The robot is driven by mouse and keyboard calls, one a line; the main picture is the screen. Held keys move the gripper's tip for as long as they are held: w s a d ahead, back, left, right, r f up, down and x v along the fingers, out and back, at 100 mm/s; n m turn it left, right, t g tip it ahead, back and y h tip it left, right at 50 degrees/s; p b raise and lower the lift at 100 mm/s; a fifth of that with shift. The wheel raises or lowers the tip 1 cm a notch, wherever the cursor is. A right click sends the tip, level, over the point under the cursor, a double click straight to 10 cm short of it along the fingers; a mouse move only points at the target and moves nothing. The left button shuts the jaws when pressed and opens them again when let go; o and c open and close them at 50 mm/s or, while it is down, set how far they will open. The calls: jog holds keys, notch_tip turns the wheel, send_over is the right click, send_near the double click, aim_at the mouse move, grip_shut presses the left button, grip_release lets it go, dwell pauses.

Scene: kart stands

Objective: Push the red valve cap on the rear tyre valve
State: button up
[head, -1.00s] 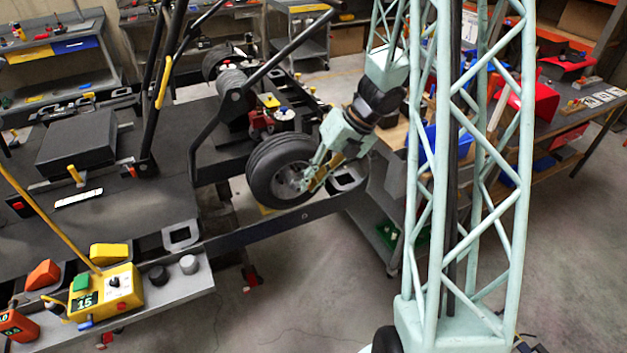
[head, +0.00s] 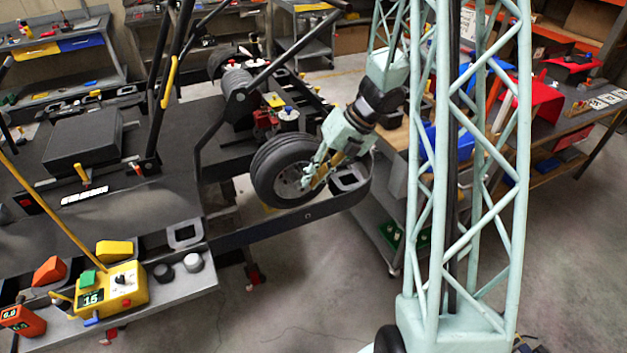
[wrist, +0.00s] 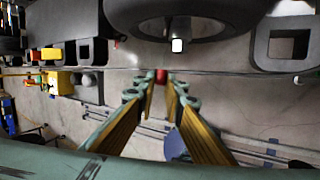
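The rear tyre (head: 262,180) is a black wheel with a grey hub, mounted on the kart stand. Its dark lower rim shows at the top of the wrist view (wrist: 130,18). My gripper (head: 307,186) is in front of the hub face. In the wrist view, my gripper (wrist: 160,82) has its fingertips close together around the small red valve cap (wrist: 160,75). The cap appears to be held at the tips, apart from the tyre in that picture. A small bright spot shows below the hub; I cannot tell whether it is the valve. The cap is not discernible in the head view.
The stand's dark frame rail (head: 290,217) runs below the tyre, with a square-holed bracket (head: 350,176) beside my gripper. A yellow control box (head: 125,288) stands on the front-left shelf. A grey cart (head: 375,225) is behind the rail. Bare floor lies in front.

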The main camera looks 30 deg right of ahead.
jog(key=shift+w+d+f+p, duration=0.2)
jog(key=shift+w+p, duration=0.15)
jog(key=shift+w, duration=0.65)
jog(key=shift+w+d+f+p, duration=0.1)
jog(key=shift+w+f+p, duration=0.2)
jog(key=shift+w, duration=0.65)
jog(key=shift+r+p, duration=0.1)
jog(key=shift+p, duration=0.45)
dwell(1.1)
jog(key=shift+w+d+f+p, duration=0.15)
jog(key=shift+w+p, duration=0.25)
jog(key=shift+w, duration=0.3)
jog(key=shift+w+f+p, duration=0.15)
jog(key=shift+w+p, duration=0.25)
jog(key=shift+w, duration=0.3)
dwell(0.9)
jog(key=o, duration=0.7)
jog(key=shift+d+r, duration=0.1)
jog(key=v, duration=1.1)
jog(key=shift+d+r, duration=0.2)
jog(key=shift+r, duration=0.05)
